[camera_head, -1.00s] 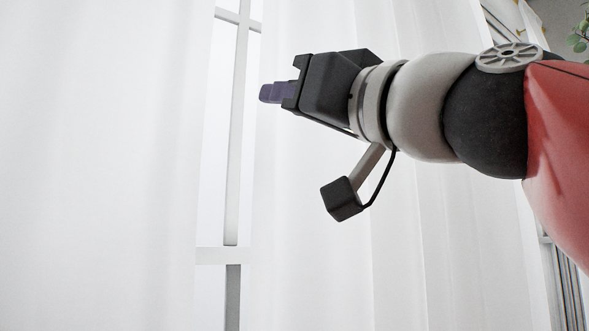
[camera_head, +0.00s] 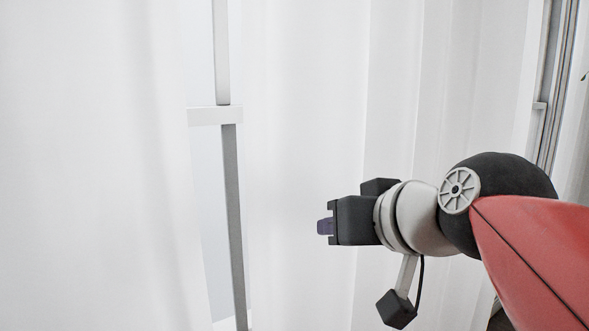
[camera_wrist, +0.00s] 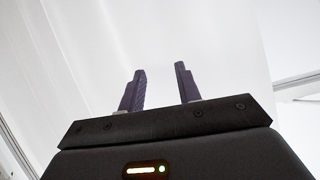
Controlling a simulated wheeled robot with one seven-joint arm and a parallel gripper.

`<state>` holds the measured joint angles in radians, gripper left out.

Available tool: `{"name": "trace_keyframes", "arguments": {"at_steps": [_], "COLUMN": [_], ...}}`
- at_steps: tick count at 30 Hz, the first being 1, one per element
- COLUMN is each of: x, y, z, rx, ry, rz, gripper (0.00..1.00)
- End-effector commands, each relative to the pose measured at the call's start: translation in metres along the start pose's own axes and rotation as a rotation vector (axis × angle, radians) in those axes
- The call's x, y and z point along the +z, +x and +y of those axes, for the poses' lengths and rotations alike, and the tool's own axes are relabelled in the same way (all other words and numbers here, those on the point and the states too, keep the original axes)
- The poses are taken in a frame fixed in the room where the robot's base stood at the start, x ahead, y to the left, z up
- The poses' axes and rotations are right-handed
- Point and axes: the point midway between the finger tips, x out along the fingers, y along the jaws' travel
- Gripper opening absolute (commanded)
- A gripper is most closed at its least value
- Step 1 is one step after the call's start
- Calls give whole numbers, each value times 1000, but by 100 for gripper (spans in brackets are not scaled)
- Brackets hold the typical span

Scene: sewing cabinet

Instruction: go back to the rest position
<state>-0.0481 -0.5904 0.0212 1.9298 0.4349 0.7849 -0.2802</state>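My gripper (camera_head: 325,226) is in the lower right of the head view, pointing left in front of white curtains. Its dark purple fingers look short from the side there, and the gap between them does not show. In the wrist view my gripper (camera_wrist: 160,88) has its two fingers apart with only pale curtain or wall between them. It is open and holds nothing.
White sheer curtains (camera_head: 300,120) fill most of the head view, behind my arm. A window frame bar (camera_head: 222,50) shows in the gap between them. Another frame edge (camera_head: 556,90) stands at the upper right. No object touches the gripper.

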Motion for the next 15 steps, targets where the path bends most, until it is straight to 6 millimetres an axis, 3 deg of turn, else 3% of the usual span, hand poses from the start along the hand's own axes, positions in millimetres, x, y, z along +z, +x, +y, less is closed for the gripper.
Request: {"name": "trace_keyframes", "arguments": {"at_steps": [3,6,9,12,15], "x": [79,142,190,221,236], "y": [5,3,-3,-9,-12], "z": [34,57,72,81,85], "rx": [119,208,276,320,341], "ry": [47,76,94,103,107], "rz": [-204,-347,-454,-521,-552], "gripper": [34,34,34,34,34]}}
